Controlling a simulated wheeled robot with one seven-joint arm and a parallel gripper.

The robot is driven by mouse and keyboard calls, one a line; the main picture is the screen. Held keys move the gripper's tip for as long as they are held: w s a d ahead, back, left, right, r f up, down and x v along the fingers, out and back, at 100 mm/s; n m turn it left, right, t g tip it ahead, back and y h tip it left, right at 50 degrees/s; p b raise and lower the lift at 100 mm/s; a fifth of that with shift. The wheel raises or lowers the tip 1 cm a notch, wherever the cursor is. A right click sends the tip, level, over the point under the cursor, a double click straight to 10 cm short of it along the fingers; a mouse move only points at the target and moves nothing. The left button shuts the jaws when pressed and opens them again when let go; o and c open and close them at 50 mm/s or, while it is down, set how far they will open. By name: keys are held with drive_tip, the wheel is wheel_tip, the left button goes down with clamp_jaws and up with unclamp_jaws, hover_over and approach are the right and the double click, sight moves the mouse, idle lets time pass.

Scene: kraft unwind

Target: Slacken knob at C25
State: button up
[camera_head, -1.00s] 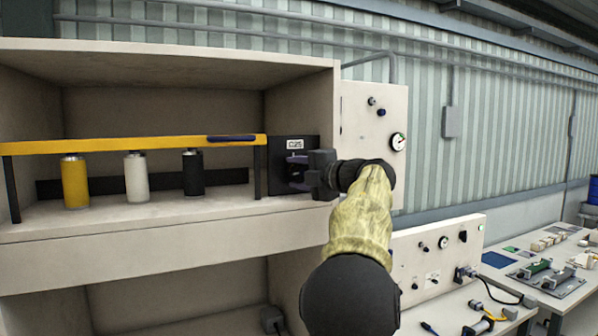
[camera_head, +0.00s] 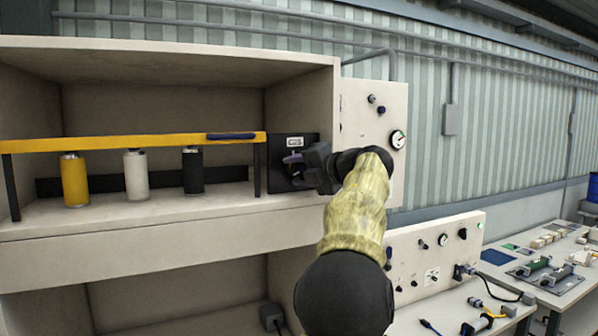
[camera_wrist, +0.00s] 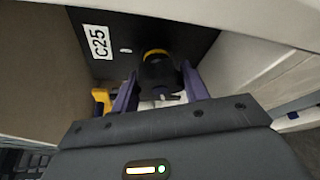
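The C25 label (camera_head: 295,141) is on a black plate (camera_head: 279,150) at the right end of the shelf bay. In the wrist view the label (camera_wrist: 97,41) reads sideways. A black knob (camera_wrist: 160,72) with a yellow ring stands out from the plate there. My gripper (camera_wrist: 160,80) has one purple finger on each side of the knob, with the tips very close to its sides. Whether they press on it is unclear. In the head view my gripper (camera_head: 298,160) is tilted in front of the plate and hides the knob.
A yellow bar (camera_head: 130,143) spans the bay, with yellow (camera_head: 74,182), white (camera_head: 136,178) and black (camera_head: 193,174) cylinders below it. The cabinet's side wall (camera_head: 305,95) is close to my gripper. A gauge panel (camera_head: 362,115) stands right of it.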

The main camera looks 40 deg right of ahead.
drive_tip(key=o, duration=0.3)
drive_tip(key=shift+w+r, duration=0.15)
drive_tip(key=shift+r, duration=0.05)
drive_tip(key=shift+o, duration=0.7)
drive_tip(key=shift+w+f, duration=0.2)
drive_tip(key=shift+s, duration=0.1)
drive_tip(key=shift+s, duration=0.1)
drive_tip(key=shift+s+d+b, duration=0.15)
drive_tip(key=shift+s+b, duration=0.2)
drive_tip(key=shift+s, duration=0.2)
drive_tip(key=b+v, duration=0.4)
drive_tip(key=v, duration=1.2)
